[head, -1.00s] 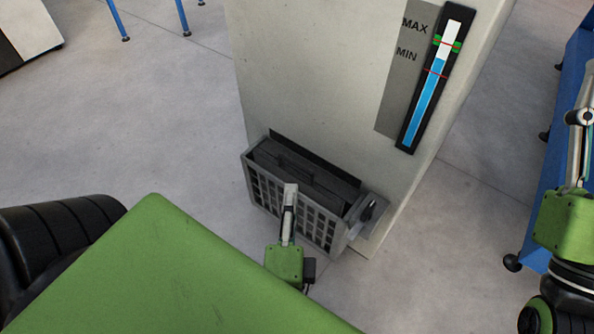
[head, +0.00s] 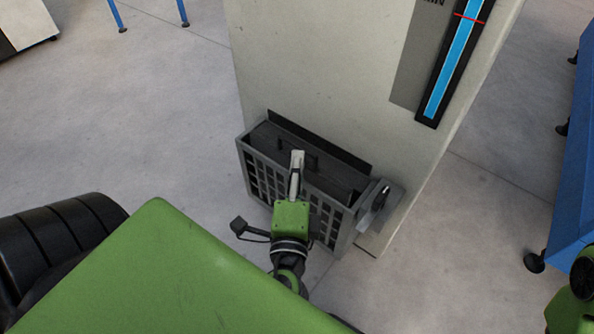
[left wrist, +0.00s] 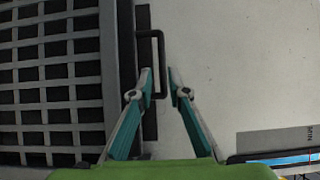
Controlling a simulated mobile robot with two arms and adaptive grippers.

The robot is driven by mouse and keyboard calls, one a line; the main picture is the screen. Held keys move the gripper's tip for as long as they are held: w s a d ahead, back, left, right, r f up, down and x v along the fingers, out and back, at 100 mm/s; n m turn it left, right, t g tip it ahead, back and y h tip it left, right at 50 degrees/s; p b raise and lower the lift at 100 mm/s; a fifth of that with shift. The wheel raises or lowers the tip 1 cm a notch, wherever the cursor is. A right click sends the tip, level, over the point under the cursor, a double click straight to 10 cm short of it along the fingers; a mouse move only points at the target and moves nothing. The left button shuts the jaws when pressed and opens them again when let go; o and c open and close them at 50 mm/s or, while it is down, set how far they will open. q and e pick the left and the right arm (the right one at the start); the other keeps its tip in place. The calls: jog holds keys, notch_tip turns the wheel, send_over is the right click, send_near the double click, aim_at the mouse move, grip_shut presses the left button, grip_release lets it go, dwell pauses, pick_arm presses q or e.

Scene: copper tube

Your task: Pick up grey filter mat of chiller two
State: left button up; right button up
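The grey filter mat (head: 268,141) sits in the slatted grey holder (head: 247,163) at the foot of the chiller. A dark handle (head: 312,161) stands up from it; the handle also shows in the left wrist view (left wrist: 162,50). My left gripper (head: 297,155) is over the holder, close to the handle. In the left wrist view its fingertips (left wrist: 162,76) are apart, with the handle's bar seen between them and no grip on it. Of my right arm, only a green and black part shows at the lower right edge; its fingers are hidden.
The pale chiller cabinet (head: 320,70) rises behind the holder, with a blue level gauge (head: 448,72) on its face. A grey latch-like part (head: 380,196) is at the holder's right end. A blue frame (head: 575,190) stands at right.

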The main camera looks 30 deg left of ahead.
aim_at(297, 145)
pick_arm(q)
jog(key=shift+a+b+x, duration=0.25)
jog(key=shift+b+x, duration=0.5)
jog(key=shift+x, duration=2.05)
jog(key=shift+s+r, duration=0.15)
grip_shut()
